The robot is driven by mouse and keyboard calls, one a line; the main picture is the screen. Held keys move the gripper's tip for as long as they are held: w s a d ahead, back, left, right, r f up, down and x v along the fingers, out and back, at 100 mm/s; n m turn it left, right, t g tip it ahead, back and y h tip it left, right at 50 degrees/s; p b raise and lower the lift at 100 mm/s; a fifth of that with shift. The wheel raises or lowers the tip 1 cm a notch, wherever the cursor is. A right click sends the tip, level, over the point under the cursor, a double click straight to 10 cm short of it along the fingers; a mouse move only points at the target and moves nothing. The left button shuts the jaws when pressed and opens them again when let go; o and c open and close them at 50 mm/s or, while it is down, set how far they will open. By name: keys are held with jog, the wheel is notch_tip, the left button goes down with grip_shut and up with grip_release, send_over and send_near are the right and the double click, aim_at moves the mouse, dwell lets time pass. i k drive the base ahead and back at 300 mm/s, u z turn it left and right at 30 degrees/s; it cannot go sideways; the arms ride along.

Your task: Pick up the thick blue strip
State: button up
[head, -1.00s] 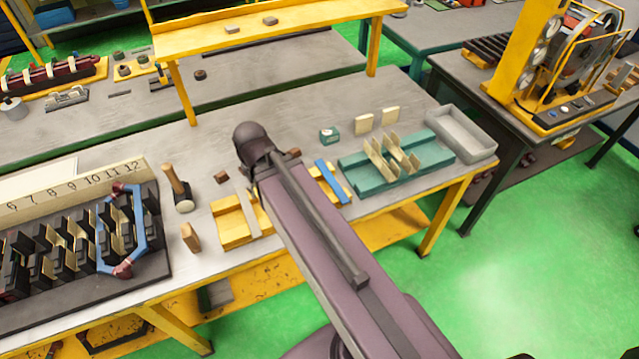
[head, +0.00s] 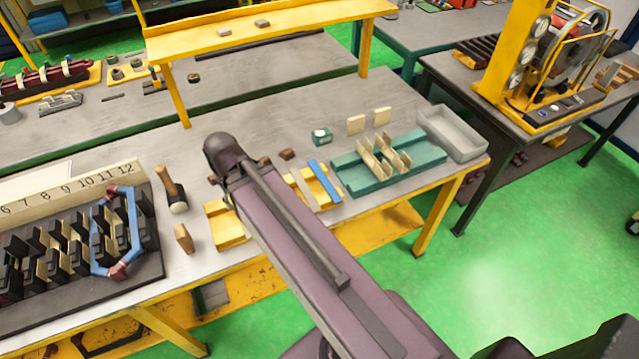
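A blue strip (head: 324,182) lies slanted near the right end of a yellow holder (head: 295,180) on the grey workbench, left of a teal fixture. A thin grey strip (head: 304,189) lies beside it on the left. I cannot compare thicknesses, but this is the only loose blue strip I see. My purple arm crosses the front of the bench and covers part of the yellow holder. My gripper is not in view; the arm bends away behind its dark rounded joint, left of the blue strip.
The teal fixture (head: 352,178) holds upright cream pieces. A grey tray (head: 425,115) stands to its right. A mallet (head: 170,186) and a black slotted block (head: 150,262) with a blue coil stand left. A yellow shelf (head: 270,32) spans the back. The bench behind the strip is mostly clear.

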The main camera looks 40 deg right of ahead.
aim_at(329, 188)
jog(key=u, duration=0.05)
jog(key=k, duration=1.35)
jog(key=z, duration=1)
jog(key=i, duration=1)
jog(key=u, duration=0.05)
